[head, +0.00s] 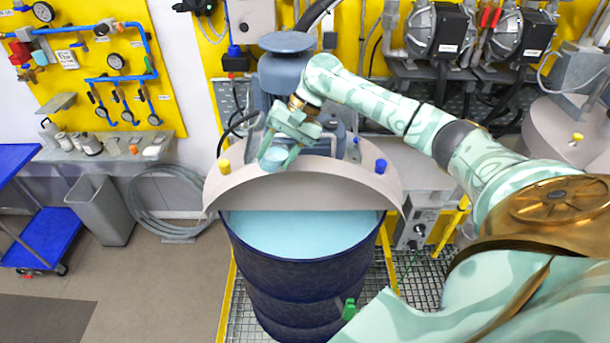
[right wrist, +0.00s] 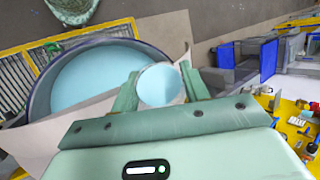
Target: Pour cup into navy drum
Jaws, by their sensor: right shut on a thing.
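The navy drum (head: 300,285) stands at the middle of the head view, its front half open on light blue contents. A beige half cover (head: 330,180) lies over its back part. My right gripper (head: 277,152) is above the cover, left of the drum's middle, shut on a small cup (head: 272,160). In the right wrist view the cup (right wrist: 160,85) sits between both fingers and shows a light blue round face; how far it is tilted I cannot tell. The drum (right wrist: 95,75) is to its left there. My left gripper is in neither view.
A grey-blue motor (head: 287,70) rises behind the cover. Yellow (head: 224,166) and blue (head: 381,166) knobs stand on the cover. A green valve (head: 348,309) juts from the drum's front.

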